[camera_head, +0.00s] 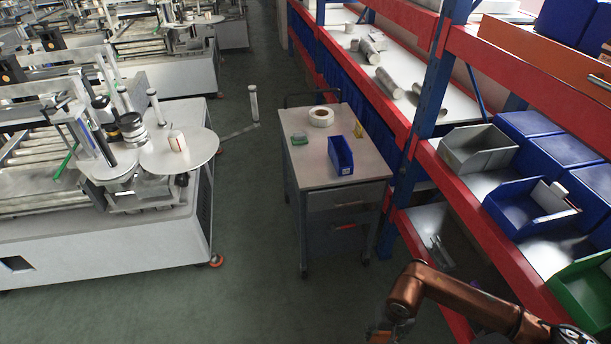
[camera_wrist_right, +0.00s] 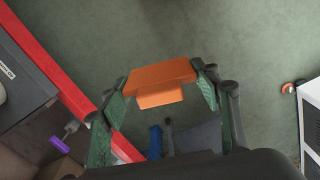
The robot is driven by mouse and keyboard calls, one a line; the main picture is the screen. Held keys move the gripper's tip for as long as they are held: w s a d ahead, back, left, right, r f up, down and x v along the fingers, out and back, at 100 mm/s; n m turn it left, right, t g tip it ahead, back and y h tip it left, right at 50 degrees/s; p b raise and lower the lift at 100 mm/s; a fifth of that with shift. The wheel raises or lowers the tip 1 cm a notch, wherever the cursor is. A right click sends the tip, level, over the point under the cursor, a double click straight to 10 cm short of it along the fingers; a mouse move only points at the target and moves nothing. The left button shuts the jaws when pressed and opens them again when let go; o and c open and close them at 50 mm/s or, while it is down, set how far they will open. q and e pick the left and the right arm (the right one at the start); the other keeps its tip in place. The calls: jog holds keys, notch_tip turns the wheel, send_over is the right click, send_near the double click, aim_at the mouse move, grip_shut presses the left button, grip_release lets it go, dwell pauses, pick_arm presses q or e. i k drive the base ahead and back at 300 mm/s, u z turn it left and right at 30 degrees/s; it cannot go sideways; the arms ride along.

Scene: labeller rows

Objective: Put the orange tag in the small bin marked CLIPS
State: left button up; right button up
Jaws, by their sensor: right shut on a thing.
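The orange tag (camera_wrist_right: 160,75) is between the two green-padded fingers of my right gripper (camera_wrist_right: 165,92) in the right wrist view, over the floor. The right gripper (camera_head: 388,334) shows at the bottom edge of the head view, in front of the shelf rack and partly cut off. A small blue bin (camera_head: 341,156) with a white label stands on the grey cart (camera_head: 310,172); the label is too small to read, so I cannot tell if it says CLIPS. My left gripper is not in view.
On the cart are a white roll (camera_head: 321,116) and a green item (camera_head: 299,139). The red and blue rack (camera_head: 455,192) at right holds a grey bin (camera_head: 477,150), blue bins and a green bin (camera_head: 585,290). Green floor lies open left of my right arm.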

aim_at(341, 165)
jog(key=u, duration=0.8)
jog(key=i, duration=2.05)
jog(key=z, duration=0.6)
